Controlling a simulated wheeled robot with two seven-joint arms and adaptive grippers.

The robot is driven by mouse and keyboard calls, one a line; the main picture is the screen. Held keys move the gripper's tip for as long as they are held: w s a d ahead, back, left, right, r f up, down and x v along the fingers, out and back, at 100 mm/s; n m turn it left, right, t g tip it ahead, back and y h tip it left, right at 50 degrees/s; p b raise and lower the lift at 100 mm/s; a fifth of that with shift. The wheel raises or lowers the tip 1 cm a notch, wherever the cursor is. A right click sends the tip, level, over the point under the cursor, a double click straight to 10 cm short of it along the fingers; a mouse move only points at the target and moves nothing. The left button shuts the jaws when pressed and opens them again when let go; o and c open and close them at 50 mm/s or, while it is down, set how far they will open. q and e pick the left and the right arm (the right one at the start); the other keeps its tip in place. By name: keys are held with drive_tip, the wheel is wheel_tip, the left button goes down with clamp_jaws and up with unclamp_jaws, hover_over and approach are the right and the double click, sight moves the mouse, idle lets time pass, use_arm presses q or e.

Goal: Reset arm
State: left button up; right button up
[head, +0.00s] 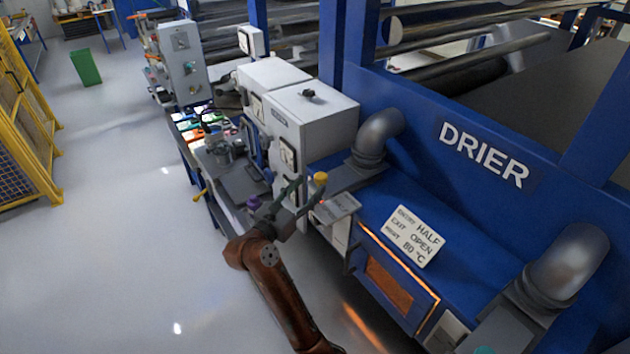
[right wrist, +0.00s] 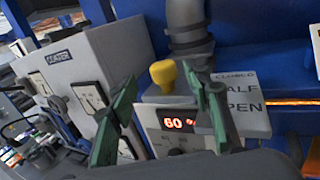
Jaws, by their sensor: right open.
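My right gripper (head: 306,184) reaches up from the bottom of the head view on its reddish-brown arm, beside the blue drier. Its two green fingers are apart, with nothing between their tips that I can see gripped. They also show apart in the right wrist view (right wrist: 160,82). A yellow knob (right wrist: 163,75) appears between and beyond the fingers there; I cannot tell whether they touch it. The knob shows at the gripper's upper right in the head view (head: 320,178). My left gripper is not in view.
A control box with a lit "60 %" display (right wrist: 182,124) stands just beyond the fingers. White cabinets (head: 312,120) and a bent grey duct (head: 376,137) are close by. A setting sign (head: 411,236) lies on the drier (head: 540,150). The floor (head: 120,270) at left is clear.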

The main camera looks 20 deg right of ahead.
sight(317, 180)
drive_tip(key=shift+s+a, duration=0.2)
drive_tip(key=shift+s, duration=0.05)
drive_tip(key=shift+x, duration=3.6)
drive_tip(key=shift+f, duration=0.1)
